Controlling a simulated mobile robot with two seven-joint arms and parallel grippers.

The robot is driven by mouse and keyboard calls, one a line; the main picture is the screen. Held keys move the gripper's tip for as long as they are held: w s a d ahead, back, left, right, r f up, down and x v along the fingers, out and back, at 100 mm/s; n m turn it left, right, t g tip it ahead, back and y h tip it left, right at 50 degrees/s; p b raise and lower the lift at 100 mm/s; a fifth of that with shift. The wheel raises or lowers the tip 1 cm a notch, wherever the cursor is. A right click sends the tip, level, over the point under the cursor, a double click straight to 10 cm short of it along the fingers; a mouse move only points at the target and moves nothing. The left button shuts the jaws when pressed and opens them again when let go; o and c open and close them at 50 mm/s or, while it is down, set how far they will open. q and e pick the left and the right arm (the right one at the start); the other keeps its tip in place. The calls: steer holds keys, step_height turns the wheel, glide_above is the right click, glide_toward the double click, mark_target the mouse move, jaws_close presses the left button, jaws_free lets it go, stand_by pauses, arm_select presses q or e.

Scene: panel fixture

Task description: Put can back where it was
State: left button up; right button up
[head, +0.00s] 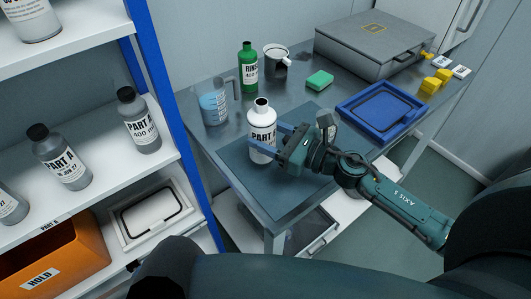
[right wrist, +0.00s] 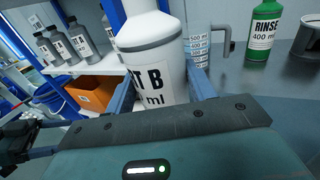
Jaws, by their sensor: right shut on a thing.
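A white bottle (head: 262,122) with a grey band, a "PART" label and an open, uncapped neck is upright over the dark mat on the metal table. In the right wrist view its label (right wrist: 155,80) ends in "T B" and "ml". My right gripper (head: 268,143) is shut on its lower body, a finger on each side. I cannot tell whether its base touches the mat. I see no thing plainly marked as a can; a small grey-white cup (head: 276,56) with a dark opening stands at the back of the table.
On the table are a measuring jug (head: 214,104), a green RINSE bottle (head: 247,68), a green block (head: 319,80), a blue tray (head: 381,112) and a grey case (head: 374,45). A blue-posted shelf (head: 165,100) at left holds grey PART A bottles (head: 139,120) and an orange HOLD bin (head: 50,262).

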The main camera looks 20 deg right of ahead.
arm_select(q)
steer(key=shift+f+b, duration=0.35)
steer(key=shift+b, duration=0.15)
arm_select(e)
steer(key=shift+f, duration=2.05)
steer(key=shift+f, duration=0.25)
arm_select(q)
steer(key=shift+f, duration=0.1)
arm_select(e)
steer(key=o, duration=1.3)
steer(key=shift+r, duration=0.15)
steer(key=b+v, duration=0.3)
steer(key=v, duration=0.8)
arm_select(q)
steer(key=shift+w+d+f+n, duration=0.15)
steer(key=shift+f+n, duration=0.25)
steer(key=shift+f, duration=0.4)
arm_select(e)
steer(key=shift+s+d, duration=0.3)
steer(key=shift+d, duration=0.1)
